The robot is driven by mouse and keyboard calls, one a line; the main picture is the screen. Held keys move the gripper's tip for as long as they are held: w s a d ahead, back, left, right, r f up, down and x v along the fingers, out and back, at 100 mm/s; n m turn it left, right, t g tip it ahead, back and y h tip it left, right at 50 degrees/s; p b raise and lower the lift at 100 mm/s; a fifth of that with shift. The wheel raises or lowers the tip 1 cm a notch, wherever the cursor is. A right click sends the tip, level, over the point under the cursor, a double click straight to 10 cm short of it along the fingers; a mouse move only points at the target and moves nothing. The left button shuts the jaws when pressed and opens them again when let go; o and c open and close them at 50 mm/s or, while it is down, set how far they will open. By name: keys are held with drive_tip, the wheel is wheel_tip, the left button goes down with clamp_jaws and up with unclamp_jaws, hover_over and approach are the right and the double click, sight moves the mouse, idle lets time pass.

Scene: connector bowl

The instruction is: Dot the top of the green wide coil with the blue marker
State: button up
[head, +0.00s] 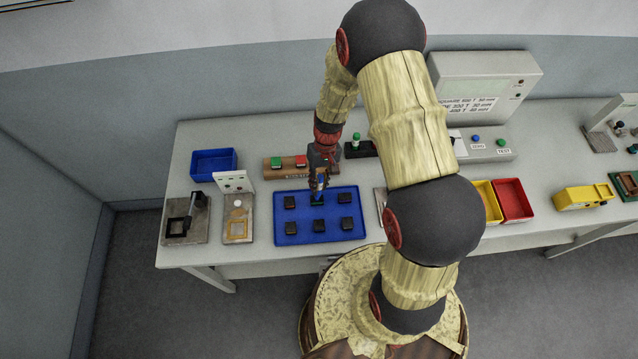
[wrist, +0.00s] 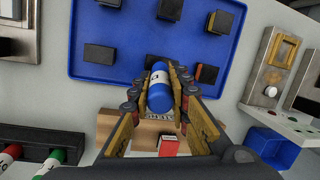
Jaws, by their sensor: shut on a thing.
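My gripper (head: 320,172) is shut on the blue marker (head: 319,188), which points down over the blue tray (head: 284,238). In the wrist view the marker (wrist: 160,88) is a blue cylinder with a white label, between the two fingers (wrist: 160,95). A green-topped coil (head: 317,199) sits in the tray's back row, middle, directly under the marker. The marker's tip is at or just above it; I cannot tell whether they touch. In the wrist view a dark coil (wrist: 152,61) shows partly behind the marker. Several other dark coils (head: 291,202) stand around it.
A brown block (head: 288,174) with green and red pieces stands behind the tray. A black holder (head: 362,151) with a green marker (head: 356,138) is right of it. A blue bin (head: 213,163) and grey fixtures (head: 238,225) stand left. Yellow (head: 487,201) and red bins (head: 512,201) stand right.

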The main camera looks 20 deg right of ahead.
drive_tip(key=shift+s+a+p+v, duration=0.2)
drive_tip(key=shift+p+v, duration=0.5)
drive_tip(key=shift+v, duration=0.45)
drive_tip(key=shift+s+a+p+v, duration=0.2)
drive_tip(key=shift+p+v, duration=0.5)
drive_tip(key=shift+v, duration=0.4)
drive_tip(key=shift+s+a+p+v, duration=0.2)
drive_tip(key=shift+p+v, duration=0.5)
drive_tip(key=shift+v, duration=0.45)
drive_tip(key=shift+r, duration=0.15)
